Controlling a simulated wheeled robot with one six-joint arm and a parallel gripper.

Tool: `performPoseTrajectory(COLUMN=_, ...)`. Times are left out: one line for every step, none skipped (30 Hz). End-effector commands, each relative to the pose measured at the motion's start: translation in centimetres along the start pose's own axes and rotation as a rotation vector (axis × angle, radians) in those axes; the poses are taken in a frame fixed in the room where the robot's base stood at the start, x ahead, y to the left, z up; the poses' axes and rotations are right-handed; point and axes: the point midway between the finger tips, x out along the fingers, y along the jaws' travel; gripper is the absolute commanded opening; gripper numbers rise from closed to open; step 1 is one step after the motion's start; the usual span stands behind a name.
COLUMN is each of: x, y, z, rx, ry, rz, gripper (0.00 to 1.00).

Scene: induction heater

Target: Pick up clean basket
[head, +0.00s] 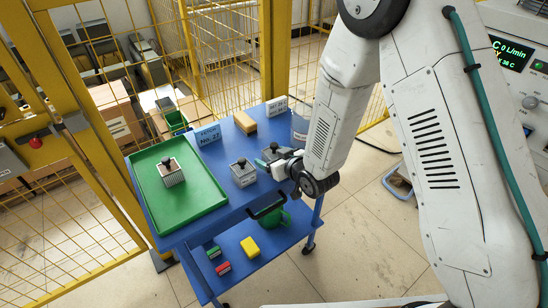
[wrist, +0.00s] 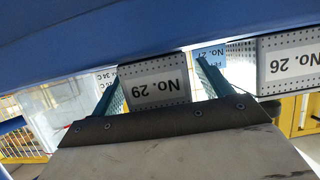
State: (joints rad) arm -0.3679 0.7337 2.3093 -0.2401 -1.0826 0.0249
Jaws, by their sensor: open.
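In the wrist view, which looks upside down, a perforated metal basket labelled No. 29 (wrist: 153,84) shows between the two teal fingers of my gripper (wrist: 161,70). The fingers are apart; whether they touch it, I cannot tell. A similar basket labelled No. 26 (wrist: 290,64) is to the right, outside the fingers. Another basket (head: 172,175) stands in the green tray (head: 205,200). Which is clean, I cannot tell.
Yellow mesh fencing stands behind and left.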

Motion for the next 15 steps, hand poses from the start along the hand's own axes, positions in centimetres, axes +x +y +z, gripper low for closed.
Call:
performPoseTrajectory(x=0.64, y=0.01, z=0.02, rx=0.000, ry=0.001, rz=0.000, gripper=0.78)
performPoseTrajectory(x=0.88, y=0.03, z=0.03, rx=0.001, ry=0.000, rz=0.000, gripper=0.78)
performPoseTrajectory(x=1.12, y=0.05, z=0.07, rx=0.001, ry=0.000, rz=0.001, gripper=0.78)
performPoseTrajectory(x=1.24, y=0.08, z=0.07, rx=0.001, ry=-0.001, rz=0.001, gripper=0.78)
performPoseTrajectory(x=1.31, y=0.10, z=0.06, rx=0.001, ry=-0.001, rz=0.001, gripper=0.78)
performPoseTrajectory(x=1.35, y=0.12, z=0.05, rx=0.002, ry=-0.001, rz=0.002, gripper=0.78)
performPoseTrajectory(x=1.35, y=0.14, z=0.05, rx=0.002, ry=-0.001, rz=0.002, gripper=0.78)
performPoseTrajectory(x=1.33, y=0.15, z=0.05, rx=0.002, ry=-0.001, rz=0.002, gripper=0.78)
performPoseTrajectory(x=1.32, y=0.16, z=0.05, rx=0.002, ry=-0.001, rz=0.002, gripper=0.78)
performPoseTrajectory(x=1.31, y=0.17, z=0.05, rx=0.002, ry=-0.001, rz=0.002, gripper=0.78)
performPoseTrajectory(x=1.30, y=0.18, z=0.05, rx=0.002, ry=-0.001, rz=0.002, gripper=0.78)
performPoseTrajectory(x=1.29, y=0.19, z=0.05, rx=0.002, ry=-0.001, rz=0.002, gripper=0.67)
performPoseTrajectory(x=1.29, y=0.20, z=0.05, rx=0.002, ry=-0.001, rz=0.002, gripper=0.59)
performPoseTrajectory(x=1.29, y=0.20, z=0.05, rx=0.002, ry=-0.001, rz=0.003, gripper=0.50)
performPoseTrajectory(x=1.28, y=0.20, z=0.05, rx=0.002, ry=-0.001, rz=0.003, gripper=0.39)
